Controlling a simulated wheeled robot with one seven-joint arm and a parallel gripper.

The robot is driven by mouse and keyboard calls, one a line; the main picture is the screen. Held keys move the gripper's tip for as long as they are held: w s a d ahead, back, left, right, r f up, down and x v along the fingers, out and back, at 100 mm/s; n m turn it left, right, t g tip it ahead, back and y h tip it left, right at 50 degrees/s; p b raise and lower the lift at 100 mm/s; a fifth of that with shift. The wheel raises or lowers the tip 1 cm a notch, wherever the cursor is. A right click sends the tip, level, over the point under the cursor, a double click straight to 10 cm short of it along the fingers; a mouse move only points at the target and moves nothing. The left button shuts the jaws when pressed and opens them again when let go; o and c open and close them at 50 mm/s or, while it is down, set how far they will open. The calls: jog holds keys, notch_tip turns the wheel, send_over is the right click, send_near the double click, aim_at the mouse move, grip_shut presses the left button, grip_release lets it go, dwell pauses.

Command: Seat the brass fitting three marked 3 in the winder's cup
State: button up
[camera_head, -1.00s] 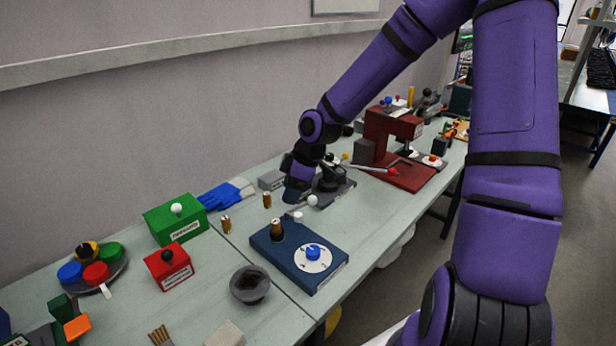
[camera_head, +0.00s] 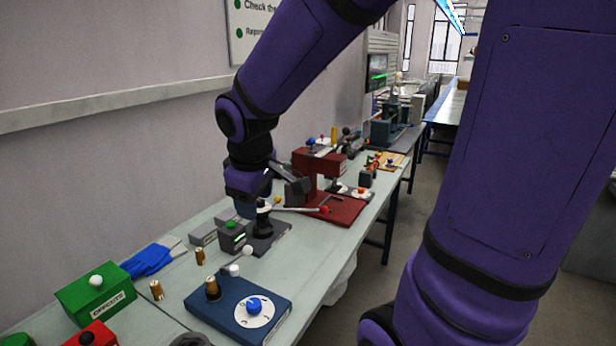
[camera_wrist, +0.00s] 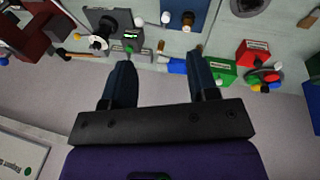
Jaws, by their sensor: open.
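Two small brass fittings stand upright on the bench, one (camera_head: 156,290) near the green box and one (camera_head: 200,256) farther back. A third brass fitting (camera_head: 212,291) stands on the blue base (camera_head: 190,303), beside its blue-knobbed dial. Their numbers are too small to read, so I cannot tell which is marked 3. A grey plate (camera_head: 278,236) carries a black upright unit (camera_head: 263,222); I cannot tell whether this or the blue base is the winder. My gripper (camera_head: 252,210) is over the grey plate's area, apart from the fittings. In the wrist view its fingers (camera_wrist: 161,62) are open and empty.
White knobs (camera_head: 247,251) stand between the blue base and the grey plate. A grey box with a green light (camera_head: 232,235) is close by my gripper. A red machine (camera_head: 340,208) stands to the right. A green box (camera_head: 95,297) and blue glove (camera_head: 150,260) are left.

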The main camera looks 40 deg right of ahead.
jog(key=s+r+m+t+y, duration=0.1)
jog(key=s+r+m+t, duration=0.1)
jog(key=s+r+m, duration=0.3)
jog(key=shift+s+d+r+m+y, duration=0.25)
jog(key=shift+s+r, duration=1.8)
jog(key=shift+s, duration=2.7)
